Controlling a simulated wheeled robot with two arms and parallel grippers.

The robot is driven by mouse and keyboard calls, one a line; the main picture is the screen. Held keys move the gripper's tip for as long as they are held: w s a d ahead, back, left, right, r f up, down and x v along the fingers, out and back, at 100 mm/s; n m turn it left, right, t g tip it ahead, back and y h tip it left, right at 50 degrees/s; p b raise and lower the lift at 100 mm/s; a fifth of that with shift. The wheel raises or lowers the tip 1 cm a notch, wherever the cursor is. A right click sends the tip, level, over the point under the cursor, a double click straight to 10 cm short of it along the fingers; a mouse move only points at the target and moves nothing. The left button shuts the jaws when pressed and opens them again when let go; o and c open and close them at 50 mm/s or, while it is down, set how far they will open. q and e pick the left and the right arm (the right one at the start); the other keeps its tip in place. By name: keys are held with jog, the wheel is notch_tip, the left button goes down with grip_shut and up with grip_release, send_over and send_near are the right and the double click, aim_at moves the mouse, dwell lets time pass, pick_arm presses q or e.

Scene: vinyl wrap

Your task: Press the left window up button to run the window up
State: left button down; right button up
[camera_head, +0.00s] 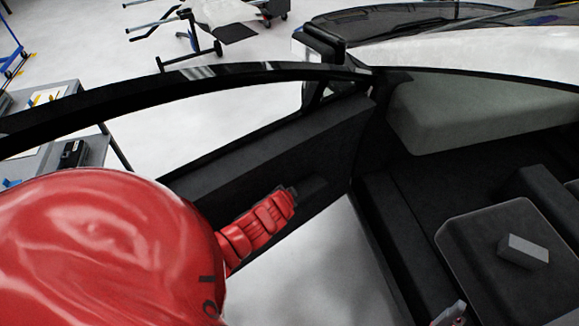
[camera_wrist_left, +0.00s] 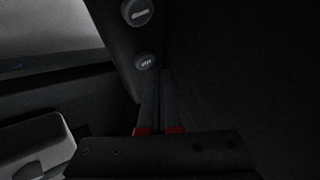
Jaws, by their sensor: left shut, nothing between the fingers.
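The open car door (camera_head: 235,150) spans the head view, with its black window frame above. The floor shows through the window opening; I cannot tell whether any glass is there. My left arm, in a red cover, reaches to the door's inner panel, and my left gripper (camera_head: 312,187) is dark against it. In the left wrist view the left gripper (camera_wrist_left: 160,88) is shut and empty. Two round dark buttons with pale marks, an upper button (camera_wrist_left: 138,12) and a lower button (camera_wrist_left: 145,62), lie just beyond its fingertips. Contact cannot be told.
The car's dashboard (camera_head: 470,115) and a dark console (camera_head: 505,260) with a small grey block (camera_head: 523,250) are at the right. A side mirror (camera_head: 322,42) stands on the door's far end. Pale floor shows between door and cabin.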

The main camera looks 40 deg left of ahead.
pick_arm(q)
jog(key=shift+f, duration=0.4)
